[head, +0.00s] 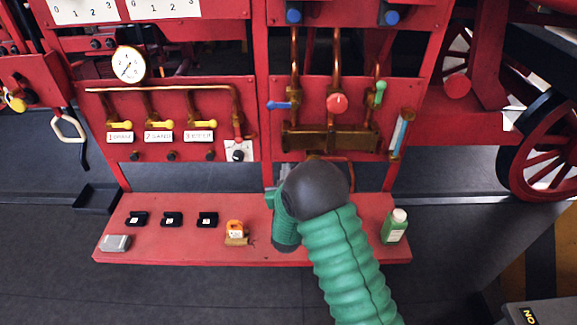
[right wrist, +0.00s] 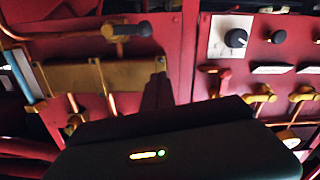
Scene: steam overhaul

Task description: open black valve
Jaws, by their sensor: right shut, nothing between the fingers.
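A black handle (right wrist: 128,30) sits on a copper pipe beside the brass block in the right wrist view, where the scene appears upside down. In the head view my right arm hides most of that spot below the brass block (head: 330,138). A round black knob on a white plate (head: 238,152) is left of it, and the knob also shows in the right wrist view (right wrist: 235,38). My right gripper (head: 281,174) is shut and empty just below the panel's lower edge, apart from the knob. Its dark fingers also show in the right wrist view (right wrist: 157,90). My left gripper is out of view.
A red shelf (head: 170,250) below the panels carries black clips, a grey box (head: 115,243), an orange item (head: 236,230) and a green bottle (head: 394,227). Yellow levers (head: 160,124), a red knob (head: 337,103) and a blue lever (head: 280,105) crowd the panels.

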